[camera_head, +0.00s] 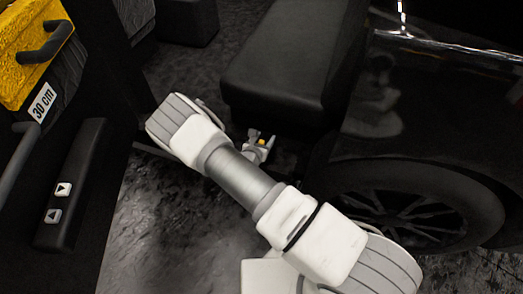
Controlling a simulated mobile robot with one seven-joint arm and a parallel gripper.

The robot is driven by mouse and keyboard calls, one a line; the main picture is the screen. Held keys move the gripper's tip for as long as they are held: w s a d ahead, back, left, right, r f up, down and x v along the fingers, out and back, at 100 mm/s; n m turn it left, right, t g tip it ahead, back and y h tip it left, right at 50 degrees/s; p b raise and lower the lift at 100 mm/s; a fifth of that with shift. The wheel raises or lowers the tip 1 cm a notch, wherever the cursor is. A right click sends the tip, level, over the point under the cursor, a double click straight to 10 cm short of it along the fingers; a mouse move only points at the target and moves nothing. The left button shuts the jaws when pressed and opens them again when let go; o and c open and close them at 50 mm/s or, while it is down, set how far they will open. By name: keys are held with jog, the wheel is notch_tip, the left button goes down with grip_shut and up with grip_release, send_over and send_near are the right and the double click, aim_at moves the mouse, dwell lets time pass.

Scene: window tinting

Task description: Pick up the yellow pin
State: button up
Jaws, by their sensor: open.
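My arm reaches from the lower right toward the upper left, and its forearm covers part of the floor. My gripper (262,146) shows small just beyond the forearm, pointing down toward the floor beside the black bench; it is open. A tiny yellow spot, likely the yellow pin (262,141), shows right at the gripper. I cannot tell whether it lies between the fingers, touches them or is apart from them, and its full shape is too small to make out.
A black padded bench (290,65) stands just behind the gripper. A dark car with a wheel (425,205) is on the right. A yellow case (30,50) and a black panel with arrow buttons (70,190) are on the left. Dark mottled floor (160,220) is bare at lower left.

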grip_shut()
jog(key=shift+r, duration=0.1)
dwell(0.4)
